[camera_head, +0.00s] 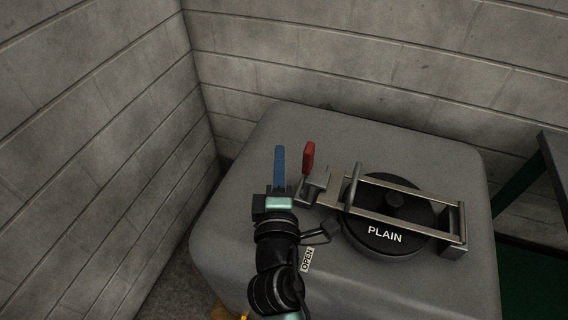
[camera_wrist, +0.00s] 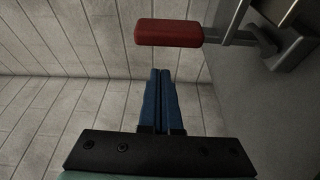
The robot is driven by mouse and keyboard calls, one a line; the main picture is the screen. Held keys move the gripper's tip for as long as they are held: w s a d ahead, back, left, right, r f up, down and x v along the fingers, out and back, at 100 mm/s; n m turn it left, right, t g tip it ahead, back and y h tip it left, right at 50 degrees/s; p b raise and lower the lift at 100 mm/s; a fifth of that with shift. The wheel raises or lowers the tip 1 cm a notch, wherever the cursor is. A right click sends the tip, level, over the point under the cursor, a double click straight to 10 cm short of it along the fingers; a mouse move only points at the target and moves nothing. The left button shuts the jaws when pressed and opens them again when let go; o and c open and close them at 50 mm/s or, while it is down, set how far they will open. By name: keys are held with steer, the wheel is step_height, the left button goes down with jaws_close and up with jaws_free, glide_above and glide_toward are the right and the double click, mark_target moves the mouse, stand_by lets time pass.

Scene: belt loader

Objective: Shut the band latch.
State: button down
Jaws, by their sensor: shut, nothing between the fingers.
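The band latch has a red handle (camera_head: 309,157) that stands up from its metal bracket (camera_head: 322,188) at the left end of a metal band frame (camera_head: 410,188). The frame lies across a round black lid marked PLAIN (camera_head: 385,236) on a grey tank. My gripper (camera_head: 279,156) is shut and empty, with blue fingers pointing away, just left of the red handle and apart from it in the head view. In the wrist view the closed fingers (camera_wrist: 166,88) end below the red handle (camera_wrist: 168,33). I cannot tell the exact gap in depth.
A small OPEN label (camera_head: 307,259) lies beside my arm. Block walls (camera_head: 380,70) stand close behind and to the left. A dark and green frame (camera_head: 545,170) stands at the right.

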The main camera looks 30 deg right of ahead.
steer(key=b+v, duration=0.1)
steer(key=v, duration=0.9)
steer(key=shift+a+b, duration=0.2)
steer(key=shift+b, duration=0.1)
steer(key=shift+w+r, duration=0.1)
steer(key=shift+w, duration=0.05)
steer(key=w+a+r+m+t+y, duration=0.1)
steer(key=w+a+r+m+t, duration=0.15)
steer(key=r, duration=0.45)
steer(key=w+a+r+m+t, duration=0.1)
steer(key=w+r+m, duration=0.15)
steer(key=r, duration=0.45)
steer(key=w+a+r+m+t+y, duration=0.1)
steer(key=w+a+r+m+t, duration=0.15)
steer(key=r, duration=0.55)
steer(key=s+a+r+m+t+y, duration=0.25)
steer(key=s+a+r+y, duration=0.2)
steer(key=r, duration=0.75)
steer(key=s+a+r+m+t+y, duration=0.1)
steer(key=s+a+r+t+y, duration=0.3)
steer(key=r, duration=0.7)
step_height(320, 180, up, 25)
steer(key=w+a+p, duration=0.1)
steer(key=p, duration=2.5)
